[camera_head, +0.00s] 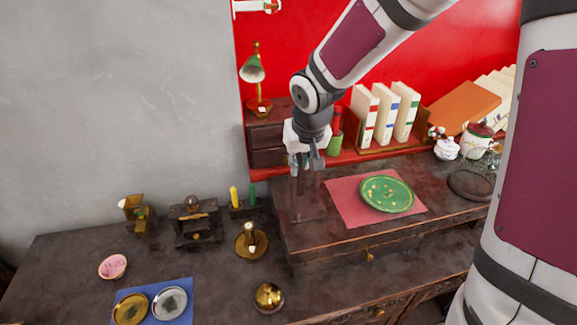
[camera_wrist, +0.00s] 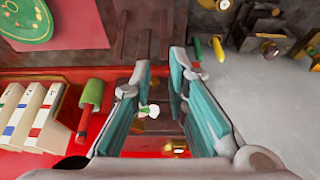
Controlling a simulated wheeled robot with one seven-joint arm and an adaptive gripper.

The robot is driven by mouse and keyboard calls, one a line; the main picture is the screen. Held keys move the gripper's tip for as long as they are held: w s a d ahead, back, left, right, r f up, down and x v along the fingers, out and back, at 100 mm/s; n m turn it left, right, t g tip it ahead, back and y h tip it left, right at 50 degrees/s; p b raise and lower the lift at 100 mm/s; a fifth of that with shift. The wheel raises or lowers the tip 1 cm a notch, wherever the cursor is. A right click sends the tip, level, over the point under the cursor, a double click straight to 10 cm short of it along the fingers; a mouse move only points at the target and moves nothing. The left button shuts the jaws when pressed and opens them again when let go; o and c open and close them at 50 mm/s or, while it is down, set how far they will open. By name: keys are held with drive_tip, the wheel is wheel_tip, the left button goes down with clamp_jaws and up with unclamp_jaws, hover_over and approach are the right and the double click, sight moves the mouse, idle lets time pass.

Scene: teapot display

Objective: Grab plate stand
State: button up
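The plate stand (camera_head: 297,205) is a dark wooden frame with thin uprights. It stands at the left end of the raised desk shelf, left of the red mat, and looks empty. My gripper (camera_head: 306,163) points down at the top of the stand. In the wrist view, my gripper's teal-padded fingers (camera_wrist: 160,58) are apart, with a gap between them. Dark bars of the plate stand (camera_wrist: 119,35) show beyond the fingertips, mostly near the left finger. I cannot tell whether a finger touches it. Its upper part is partly hidden by the fingers.
A green plate (camera_head: 387,194) lies on the red mat (camera_head: 345,206) right of the stand. Books (camera_head: 383,113) and a green-and-red object (camera_head: 335,138) stand behind. A gold candle holder (camera_head: 251,241) is at left, lower down. A green-shaded lamp (camera_head: 253,70) stands behind left.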

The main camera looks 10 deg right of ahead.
sight(292, 186)
drive_tip(key=b+x, duration=0.1)
drive_tip(key=x, duration=0.3)
drive_tip(key=b+x, duration=0.1)
drive_tip(key=x, duration=0.4)
drive_tip(key=b+x, duration=0.1)
drive_tip(key=x, duration=0.4)
drive_tip(key=shift+w+a+b, duration=0.1)
drive_tip(key=shift+a+b, duration=0.25)
drive_tip(key=shift+a, duration=0.05)
clamp_jaws()
